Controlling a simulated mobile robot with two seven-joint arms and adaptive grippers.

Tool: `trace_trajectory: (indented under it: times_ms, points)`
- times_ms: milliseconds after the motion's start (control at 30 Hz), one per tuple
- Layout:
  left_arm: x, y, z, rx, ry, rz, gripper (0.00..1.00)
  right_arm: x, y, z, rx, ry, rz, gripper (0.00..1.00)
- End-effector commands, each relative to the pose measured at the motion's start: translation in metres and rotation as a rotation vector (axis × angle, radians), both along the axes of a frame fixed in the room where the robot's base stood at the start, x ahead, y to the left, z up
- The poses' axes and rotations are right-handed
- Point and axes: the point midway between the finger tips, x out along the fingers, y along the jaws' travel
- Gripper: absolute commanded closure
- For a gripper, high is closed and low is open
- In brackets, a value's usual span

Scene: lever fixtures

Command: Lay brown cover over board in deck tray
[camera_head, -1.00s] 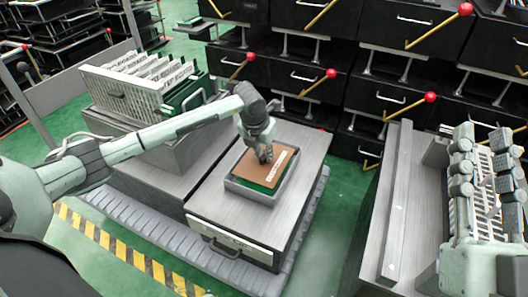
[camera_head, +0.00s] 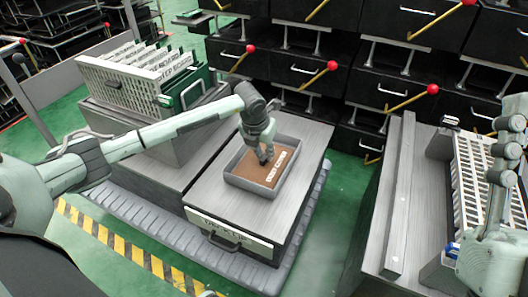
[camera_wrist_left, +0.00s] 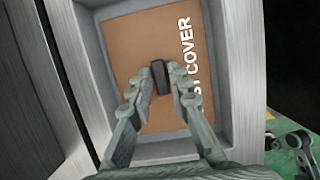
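The brown cover (camera_head: 266,172) with white lettering lies flat inside the grey deck tray (camera_head: 246,186); it fills much of the wrist view (camera_wrist_left: 150,40). My left gripper (camera_head: 266,158) is low over the cover. In the wrist view its fingers (camera_wrist_left: 160,80) stand either side of the cover's small dark handle (camera_wrist_left: 160,77), with a narrow gap visible on each side. My right gripper (camera_head: 512,125) is at the right edge, partly cut off, over a slotted rack.
The tray sits on a grey cabinet (camera_head: 205,190) with a front drawer. A rack of upright labelled boards (camera_head: 140,75) stands at the left. The white slotted rack (camera_head: 480,185) is at the right. Black drawers with red-knobbed levers (camera_head: 332,66) line the back.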

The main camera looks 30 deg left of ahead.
Motion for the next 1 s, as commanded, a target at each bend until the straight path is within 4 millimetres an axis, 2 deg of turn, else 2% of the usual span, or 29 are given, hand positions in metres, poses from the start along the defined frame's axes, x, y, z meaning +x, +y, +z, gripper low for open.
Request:
trace_trajectory:
  times_ms: [33, 100, 467, 567, 1000]
  points:
    - [0.0, 0.0, 0.0, 0.0, 0.0, 0.0, 0.72, 0.0, 0.0, 0.0, 0.0, 0.0, 0.0, 0.71]
    - [0.0, 0.0, 0.0, 0.0, 0.0, 0.0, 0.63, 0.0, 0.0, 0.0, 0.0, 0.001, 0.0, 0.71]
    - [-0.001, 0.0, 0.004, 0.0, -0.001, 0.0, 0.63, 0.0, 0.0, 0.0, 0.002, 0.0, 0.001, 0.71]
    - [-0.003, 0.0, 0.015, 0.001, -0.003, -0.002, 0.63, 0.0, 0.0, 0.0, 0.001, 0.0, 0.0, 0.71]
    - [-0.03, -0.001, 0.098, 0.001, -0.004, -0.001, 0.63, 0.0, 0.0, 0.0, 0.0, 0.001, 0.001, 0.71]
